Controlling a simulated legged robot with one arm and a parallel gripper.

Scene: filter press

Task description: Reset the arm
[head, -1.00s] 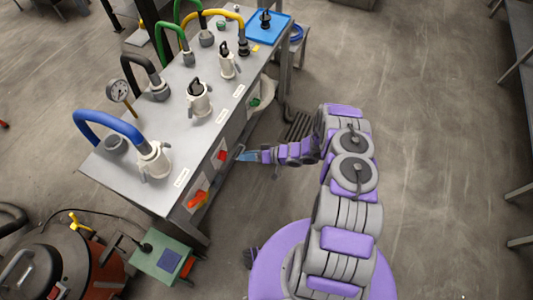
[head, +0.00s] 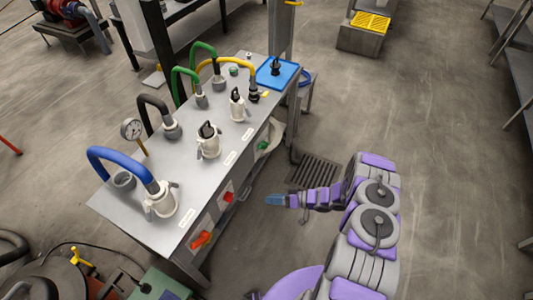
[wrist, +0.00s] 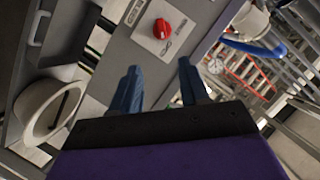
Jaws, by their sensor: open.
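My gripper (head: 275,199) is at the end of my purple and grey arm, to the right of the metal bench (head: 150,222) and apart from it. In the wrist view its two blue fingers (wrist: 157,92) are spread apart with nothing between them. A red knob (wrist: 162,28) on a light plate shows beyond the fingertips in that view. In the head view the bench front carries a red knob (head: 227,197), a red handle (head: 201,239) and a green knob (head: 263,146).
A floor grate (head: 316,171) lies beyond my arm. A white bucket-like container (wrist: 50,110) shows in the wrist view.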

